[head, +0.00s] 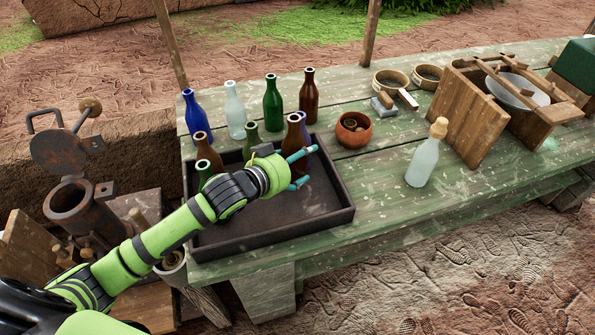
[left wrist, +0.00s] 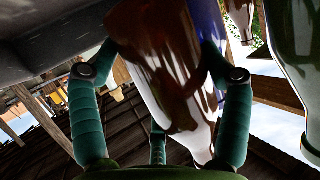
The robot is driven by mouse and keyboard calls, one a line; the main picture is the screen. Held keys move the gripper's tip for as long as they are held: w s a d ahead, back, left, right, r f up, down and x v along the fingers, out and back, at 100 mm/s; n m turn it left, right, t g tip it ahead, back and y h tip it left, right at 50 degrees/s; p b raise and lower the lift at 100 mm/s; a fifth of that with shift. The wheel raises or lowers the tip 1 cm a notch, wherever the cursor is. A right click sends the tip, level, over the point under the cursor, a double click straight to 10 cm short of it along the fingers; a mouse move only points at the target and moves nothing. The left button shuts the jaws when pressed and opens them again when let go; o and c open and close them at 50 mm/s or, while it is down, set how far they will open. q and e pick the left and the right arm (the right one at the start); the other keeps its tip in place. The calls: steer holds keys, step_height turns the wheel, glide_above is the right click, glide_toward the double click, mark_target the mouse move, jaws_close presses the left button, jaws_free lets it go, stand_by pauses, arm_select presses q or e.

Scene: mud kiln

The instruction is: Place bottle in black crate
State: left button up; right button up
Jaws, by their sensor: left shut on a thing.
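The black crate (head: 275,237) is a shallow dark tray at the left end of the green table. My left gripper (head: 299,168) is over the crate's right part, with its teal fingers shut on a brown bottle (head: 293,133). The left wrist view shows this brown bottle (left wrist: 160,55) between the fingers (left wrist: 158,110). Whether its base touches the crate floor is hidden. Another brown bottle (head: 208,152), a green bottle (head: 250,140) and a second green bottle (head: 204,172), partly behind my arm, are at the crate's left and back. A dark blue bottle (head: 306,132) shows just behind the held one.
Behind the crate stand a blue bottle (head: 195,117), a clear bottle (head: 235,112), a green bottle (head: 273,105) and a brown bottle (head: 309,97). To the right are a clay pot (head: 354,131) and a corked bottle (head: 422,163). The crate's front floor looks empty.

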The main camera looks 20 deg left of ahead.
arm_select(q)
step_height(320, 180, down, 3)
steer(key=shift+f, duration=0.55)
steer(key=o, duration=1.3)
steer(key=shift+f, duration=0.1)
steer(key=shift+c, duration=0.2)
steer(key=v, duration=1.2)
steer(key=shift+b, duration=0.35)
